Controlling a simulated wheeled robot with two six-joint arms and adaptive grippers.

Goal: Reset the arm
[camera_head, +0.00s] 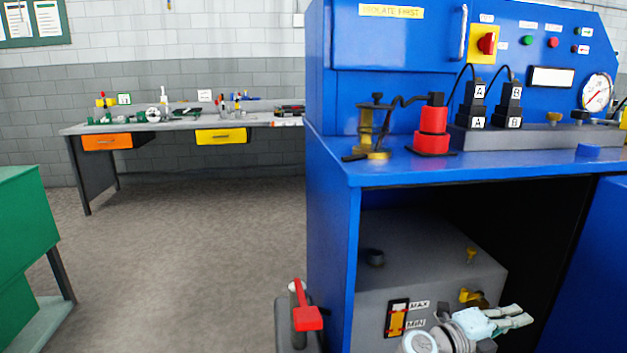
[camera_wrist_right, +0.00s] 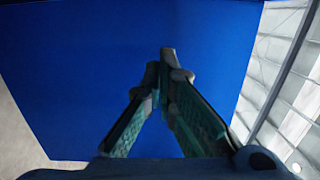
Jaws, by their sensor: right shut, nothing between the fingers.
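My right gripper (camera_head: 524,315) shows at the lower right of the head view, in front of the open lower bay of the blue machine (camera_head: 334,200). In the right wrist view its two green-padded fingers (camera_wrist_right: 166,68) come together at the tips, with nothing between them. A plain blue surface fills most of the wrist view behind the fingers. My left gripper is in neither view.
In the bay is a grey tank (camera_head: 430,255) with a MAX/MIN gauge (camera_head: 397,318) and yellow fittings. A red-handled item (camera_head: 307,318) stands left of the bay. A workbench (camera_head: 180,125) is at the back left, a green cabinet (camera_head: 22,250) at the left edge. The floor between is clear.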

